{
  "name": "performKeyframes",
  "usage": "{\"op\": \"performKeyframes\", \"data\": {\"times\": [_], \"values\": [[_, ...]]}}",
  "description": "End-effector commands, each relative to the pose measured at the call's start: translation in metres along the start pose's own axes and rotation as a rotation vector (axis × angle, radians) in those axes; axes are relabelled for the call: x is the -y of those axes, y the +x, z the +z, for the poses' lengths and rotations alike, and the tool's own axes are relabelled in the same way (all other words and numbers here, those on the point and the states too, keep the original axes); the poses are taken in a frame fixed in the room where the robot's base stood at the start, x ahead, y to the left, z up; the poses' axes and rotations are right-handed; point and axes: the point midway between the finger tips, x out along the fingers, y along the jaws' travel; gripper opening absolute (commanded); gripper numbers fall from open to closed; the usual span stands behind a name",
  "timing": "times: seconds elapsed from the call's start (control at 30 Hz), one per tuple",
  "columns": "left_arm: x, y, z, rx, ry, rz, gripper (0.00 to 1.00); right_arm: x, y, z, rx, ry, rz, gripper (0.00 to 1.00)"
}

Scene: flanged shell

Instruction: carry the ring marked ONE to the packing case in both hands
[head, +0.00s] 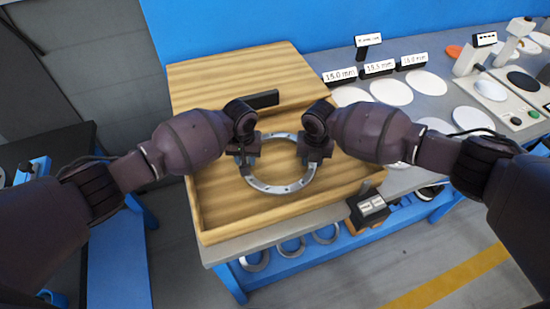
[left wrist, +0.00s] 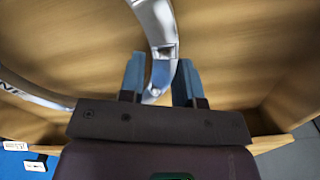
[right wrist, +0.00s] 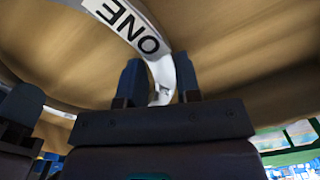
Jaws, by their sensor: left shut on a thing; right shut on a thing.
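The metal ring (head: 282,187) is held level between my two grippers, over the wooden packing case (head: 205,215). In the right wrist view the ring (right wrist: 150,45) shows the letters ONE on its flat face. My left gripper (head: 243,152) is shut on the ring's left side; the left wrist view shows the ring (left wrist: 160,50) passing between its fingers (left wrist: 162,80). My right gripper (head: 316,150) is shut on the ring's right side, with its fingers (right wrist: 160,82) either side of the rim. I cannot tell whether the ring touches the case floor.
The case stands on a grey table with a blue frame. Several rings (head: 290,248) lie on the shelf below. To the right are white discs (head: 391,92), size signs (head: 340,76) and a testing device (head: 500,100). A small dark box (head: 368,208) sits at the case's right front corner.

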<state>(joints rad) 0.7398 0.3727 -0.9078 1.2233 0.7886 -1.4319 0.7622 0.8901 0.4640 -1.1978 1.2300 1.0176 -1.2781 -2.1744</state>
Motion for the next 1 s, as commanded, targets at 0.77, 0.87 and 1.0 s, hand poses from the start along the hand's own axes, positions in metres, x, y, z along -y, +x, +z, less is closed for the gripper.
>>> {"op": "performKeyframes", "data": {"times": [0.77, 0.87, 1.0], "values": [[0.0, 0.011, 0.0, 0.0, 0.001, 0.0, 0.57, 0.0, 0.012, -0.001, 0.0, 0.001, -0.001, 0.57], [0.0, 0.012, 0.0, 0.0, 0.001, 0.0, 0.57, 0.0, 0.012, 0.0, 0.0, 0.0, 0.0, 0.57], [0.0, 0.009, 0.0, 0.0, 0.001, 0.0, 0.57, 0.0, 0.012, 0.0, 0.0, 0.0, 0.0, 0.57]]}}
